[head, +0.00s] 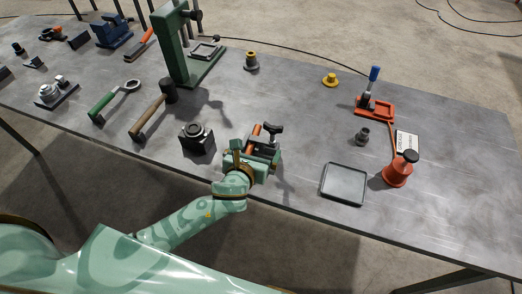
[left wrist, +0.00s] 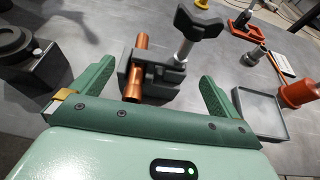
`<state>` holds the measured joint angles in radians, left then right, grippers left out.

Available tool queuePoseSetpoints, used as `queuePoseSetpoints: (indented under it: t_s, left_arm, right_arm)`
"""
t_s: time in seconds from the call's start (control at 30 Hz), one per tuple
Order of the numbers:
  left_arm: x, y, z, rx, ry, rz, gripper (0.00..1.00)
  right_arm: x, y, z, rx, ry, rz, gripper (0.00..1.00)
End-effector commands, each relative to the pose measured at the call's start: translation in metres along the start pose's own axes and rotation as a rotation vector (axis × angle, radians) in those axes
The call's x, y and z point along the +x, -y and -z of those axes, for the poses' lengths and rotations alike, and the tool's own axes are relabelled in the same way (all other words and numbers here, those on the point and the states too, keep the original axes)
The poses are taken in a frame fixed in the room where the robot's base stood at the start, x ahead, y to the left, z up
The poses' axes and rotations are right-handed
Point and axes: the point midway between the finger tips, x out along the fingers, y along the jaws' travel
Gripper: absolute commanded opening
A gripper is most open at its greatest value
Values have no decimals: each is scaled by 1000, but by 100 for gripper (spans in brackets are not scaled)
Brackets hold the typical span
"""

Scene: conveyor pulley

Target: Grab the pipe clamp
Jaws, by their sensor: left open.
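The pipe clamp (head: 263,143) is a dark grey block with a black T-handled screw and a copper pipe through its left side. It stands on the grey table near the front edge. In the left wrist view the clamp (left wrist: 158,82) appears between the two green fingers, with visible space on both sides. My left gripper (head: 255,157) is open right at the near side of the clamp; it also shows in the left wrist view (left wrist: 157,75). The gripper partly hides the clamp's base in the head view. My right gripper is not in view.
A black block with a round top (head: 198,138) stands left of the clamp. A shallow grey tray (head: 344,184) and a red-orange cylinder (head: 397,173) are to the right. A hammer (head: 152,112) and a green press (head: 178,50) lie farther left. Table between clamp and tray is clear.

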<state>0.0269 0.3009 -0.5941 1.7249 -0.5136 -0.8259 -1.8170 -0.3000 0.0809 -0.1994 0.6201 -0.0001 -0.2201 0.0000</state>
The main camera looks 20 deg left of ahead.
Motion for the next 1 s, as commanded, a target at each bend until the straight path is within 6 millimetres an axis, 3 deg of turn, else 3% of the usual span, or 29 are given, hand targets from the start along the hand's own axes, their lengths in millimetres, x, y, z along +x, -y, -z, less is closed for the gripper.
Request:
queuePoseSetpoints:
  t_s: [0.3,0.57,0.87,0.9,1.0]
  left_arm:
    - [46,3,5,1,0,-1,100]
    - [49,3,4,0,0,0,100]
    - [48,3,4,0,0,0,17]
    - [49,3,-1,0,10,1,11]
    - [49,3,-1,0,10,1,11]
  right_arm:
    - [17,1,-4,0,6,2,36]
    - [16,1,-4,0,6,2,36]
    - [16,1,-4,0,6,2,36]
    - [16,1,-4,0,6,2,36]
    - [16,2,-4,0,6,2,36]
